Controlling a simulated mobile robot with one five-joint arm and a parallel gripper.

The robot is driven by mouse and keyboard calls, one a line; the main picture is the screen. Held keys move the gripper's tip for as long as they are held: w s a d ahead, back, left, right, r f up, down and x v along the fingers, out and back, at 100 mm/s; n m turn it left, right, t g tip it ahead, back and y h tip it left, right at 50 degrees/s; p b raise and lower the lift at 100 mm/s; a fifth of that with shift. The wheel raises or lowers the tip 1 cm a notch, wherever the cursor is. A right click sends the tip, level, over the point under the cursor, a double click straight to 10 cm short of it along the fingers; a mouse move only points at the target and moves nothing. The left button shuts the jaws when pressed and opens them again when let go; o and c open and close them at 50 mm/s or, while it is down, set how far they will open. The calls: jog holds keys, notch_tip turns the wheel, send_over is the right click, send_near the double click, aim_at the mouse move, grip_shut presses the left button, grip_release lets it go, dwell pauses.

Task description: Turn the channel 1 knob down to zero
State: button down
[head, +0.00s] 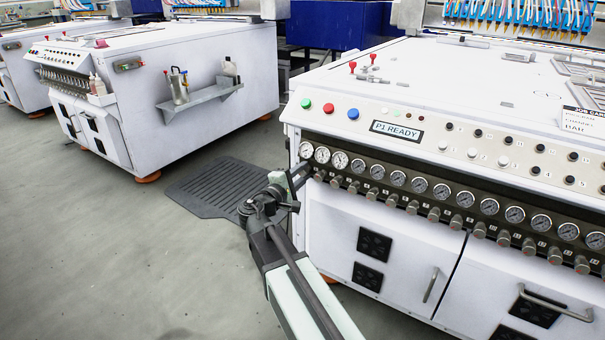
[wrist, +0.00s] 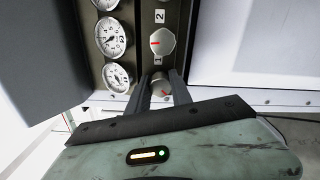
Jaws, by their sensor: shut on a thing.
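The channel 1 knob (wrist: 161,88) is a grey knob with a red mark, at the near end of the knob row beside the label 1. My gripper (wrist: 160,78) has one dark finger on each side of it and is shut on it. The red mark slants toward the lower right in the wrist view. The fingers hide part of the knob. The first gauge (wrist: 118,77) is beside it, its needle too small to read surely. In the head view my gripper (head: 302,169) reaches the left end of the row and hides this knob.
The channel 2 knob (wrist: 161,43) is close by, its red mark pointing left. More gauges and knobs run right along the white machine (head: 385,235). A display (head: 396,131) reads P1 READY. A dark floor mat (head: 205,188) lies left of the machine, with open floor in front.

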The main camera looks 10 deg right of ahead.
jog(key=shift+a, duration=0.1)
jog(key=c, duration=1.1)
grip_release()
jog(key=shift+c, duration=0.2)
